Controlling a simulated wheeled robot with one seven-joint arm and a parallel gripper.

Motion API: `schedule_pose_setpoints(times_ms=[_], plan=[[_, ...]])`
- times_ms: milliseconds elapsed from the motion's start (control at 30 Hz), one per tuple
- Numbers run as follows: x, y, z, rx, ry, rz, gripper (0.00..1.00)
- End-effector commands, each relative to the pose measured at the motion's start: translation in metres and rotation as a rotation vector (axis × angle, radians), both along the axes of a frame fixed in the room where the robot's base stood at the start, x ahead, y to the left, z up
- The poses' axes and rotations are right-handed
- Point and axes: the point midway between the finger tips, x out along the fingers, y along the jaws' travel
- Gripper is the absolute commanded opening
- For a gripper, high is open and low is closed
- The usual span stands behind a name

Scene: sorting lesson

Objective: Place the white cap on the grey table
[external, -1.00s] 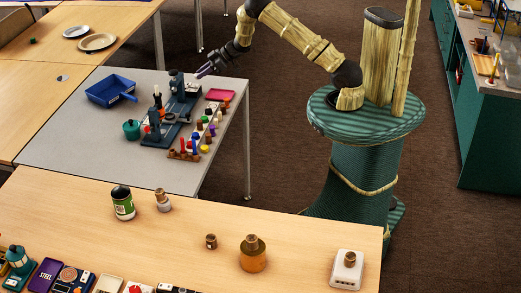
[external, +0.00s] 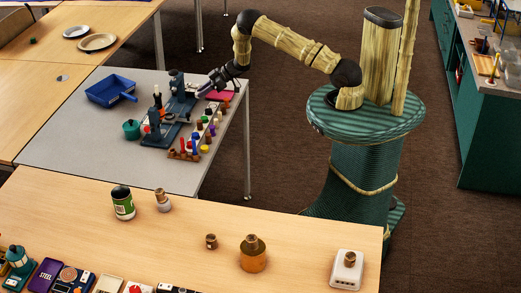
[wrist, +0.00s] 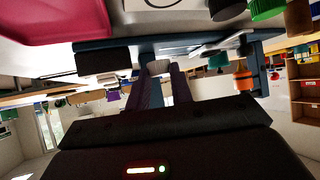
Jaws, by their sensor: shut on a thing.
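My gripper (external: 203,91) is low over the right part of the grey table (external: 70,150), beside the dark blue stand (external: 178,112). In the wrist view the two purple fingers of my gripper (wrist: 161,82) are shut on a small pale thing, which looks like the white cap (wrist: 157,68). Only its end shows between the fingertips. The cap cannot be made out in the external view. Whether it touches the table or the stand is not clear.
A blue dustpan (external: 110,90) and a teal cup (external: 131,130) are further left. The table's front left area is bare.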

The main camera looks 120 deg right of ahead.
Motion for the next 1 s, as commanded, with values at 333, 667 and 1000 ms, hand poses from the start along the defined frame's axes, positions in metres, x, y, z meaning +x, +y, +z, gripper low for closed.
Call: schedule_pose_setpoints(times_ms=[333, 667, 1000], plan=[[0.000, 0.000, -0.005, 0.000, -0.001, 0.000, 0.00], [0.000, 0.000, -0.040, 0.000, -0.001, 0.000, 0.00], [0.000, 0.000, -0.044, -0.001, -0.002, 0.000, 0.00]])
